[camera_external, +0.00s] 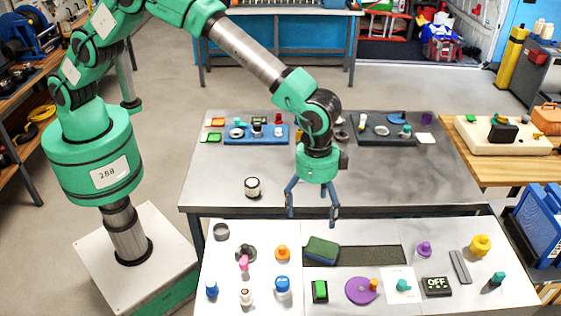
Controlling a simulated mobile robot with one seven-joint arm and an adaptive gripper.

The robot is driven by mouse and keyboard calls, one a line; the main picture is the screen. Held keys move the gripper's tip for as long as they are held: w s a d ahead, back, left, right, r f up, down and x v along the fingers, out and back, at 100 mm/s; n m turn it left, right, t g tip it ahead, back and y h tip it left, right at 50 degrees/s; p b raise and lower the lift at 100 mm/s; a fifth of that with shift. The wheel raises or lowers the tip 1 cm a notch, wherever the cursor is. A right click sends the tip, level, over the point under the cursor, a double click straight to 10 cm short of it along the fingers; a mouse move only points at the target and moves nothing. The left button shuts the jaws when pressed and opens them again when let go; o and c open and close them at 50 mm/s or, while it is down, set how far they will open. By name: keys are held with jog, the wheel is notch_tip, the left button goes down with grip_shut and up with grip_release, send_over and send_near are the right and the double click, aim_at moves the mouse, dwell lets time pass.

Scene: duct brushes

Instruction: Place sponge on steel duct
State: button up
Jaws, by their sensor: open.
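A green sponge with a dark blue side (321,251) lies on the left end of a dark grey strip (372,256) on the white front table. A short grey ring-like piece (221,231) stands at that table's back left; it may be the steel duct, but I cannot tell for sure. My gripper (312,212) points down with its blue fingers spread, empty. In the picture it appears just above the sponge, over the gap between the grey and white tables; its exact height is unclear.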

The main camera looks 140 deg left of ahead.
jog(key=s+d+r+m+t, duration=0.1)
jog(key=s+d+r, duration=0.55)
jog(key=r, duration=0.35)
jog(key=s+d+r+t, duration=0.1)
jog(key=s+d+r, duration=0.4)
jog(key=s+r, duration=0.4)
jog(key=s+d+r+m+t, duration=0.1)
jog(key=s+d+r, duration=0.55)
jog(key=r, duration=0.35)
jog(key=s+d+r+m, duration=0.1)
jog(key=s+d+r, duration=0.15)
jog(key=s, duration=0.55)
jog(key=s+d+r, duration=0.2)
jog(key=s+d, duration=0.2)
jog(key=s, duration=0.4)
jog(key=s+d+f+t, duration=0.1)
jog(key=s+d, duration=0.1)
jog(key=s, duration=0.6)
jog(key=s+d+f+m+t, duration=0.1)
jog(key=s+d+f, duration=0.1)
jog(key=s, duration=0.7)
jog(key=shift+s+f, duration=0.2)
jog(key=shift+s, duration=0.05)
notch_tip(320, 180, down, 7)
jog(key=b, duration=0.7)
